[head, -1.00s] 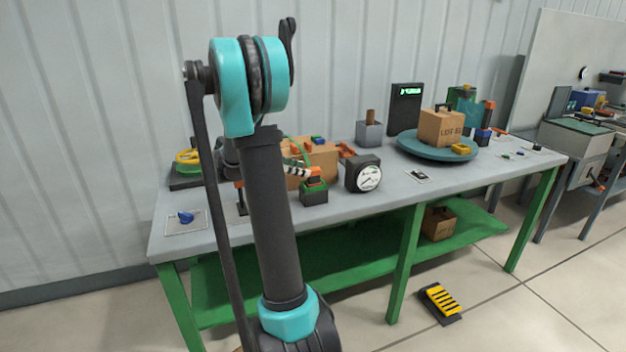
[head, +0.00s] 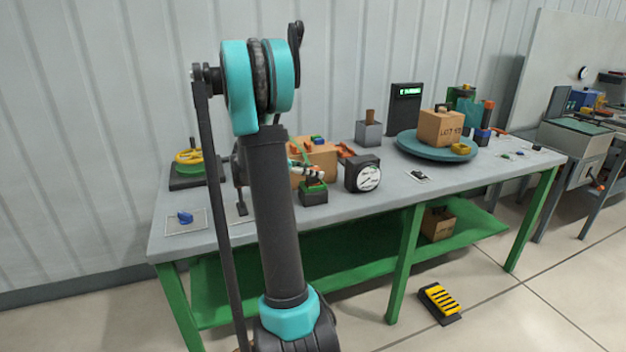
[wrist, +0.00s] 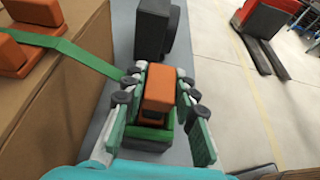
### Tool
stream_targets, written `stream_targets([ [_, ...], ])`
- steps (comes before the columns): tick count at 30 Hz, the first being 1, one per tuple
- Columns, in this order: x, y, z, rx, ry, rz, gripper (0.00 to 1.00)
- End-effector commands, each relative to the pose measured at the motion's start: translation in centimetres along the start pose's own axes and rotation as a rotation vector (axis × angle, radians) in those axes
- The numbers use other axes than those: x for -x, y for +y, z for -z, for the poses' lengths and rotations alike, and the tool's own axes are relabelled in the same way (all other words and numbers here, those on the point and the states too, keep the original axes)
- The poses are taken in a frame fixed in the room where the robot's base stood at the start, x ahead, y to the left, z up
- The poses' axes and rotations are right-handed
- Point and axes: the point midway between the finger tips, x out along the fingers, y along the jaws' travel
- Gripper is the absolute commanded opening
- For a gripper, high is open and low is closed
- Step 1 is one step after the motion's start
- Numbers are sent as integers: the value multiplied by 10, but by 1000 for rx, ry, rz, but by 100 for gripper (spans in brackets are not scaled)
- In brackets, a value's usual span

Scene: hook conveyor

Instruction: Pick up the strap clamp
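The strap clamp appears to be the orange block (wrist: 160,90) on a green and black holder (wrist: 150,137) in the wrist view. The holder also shows in the head view (head: 314,194), at the front of the bench. My gripper (wrist: 160,82) has its fingers on both sides of the orange block, with narrow gaps that look open. In the head view the fingers (head: 306,171) are just above the holder, partly hidden by my arm. A green strap (wrist: 75,52) runs from the carton towards the left finger; its end is hidden.
A carton (wrist: 55,90) with orange blocks on top stands close left of the gripper. A black dial gauge (head: 363,174) stands close right of the holder. A blue turntable (head: 410,149) bears another carton. A yellow-wheeled valve (head: 190,165) is at the left.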

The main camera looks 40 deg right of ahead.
Motion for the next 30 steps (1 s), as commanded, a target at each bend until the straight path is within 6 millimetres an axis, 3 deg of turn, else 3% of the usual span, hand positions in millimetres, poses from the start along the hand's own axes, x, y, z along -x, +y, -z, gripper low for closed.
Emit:
stream_targets([
  [1,0,0,0,0,0,0,18],
  [6,0,0,0,0,0,0,0],
  [19,3,0,-7,0,0,0,0],
  [25,13,-1,-30,0,0,0,0],
  [30,28,-1,-68,0,0,0,0],
])
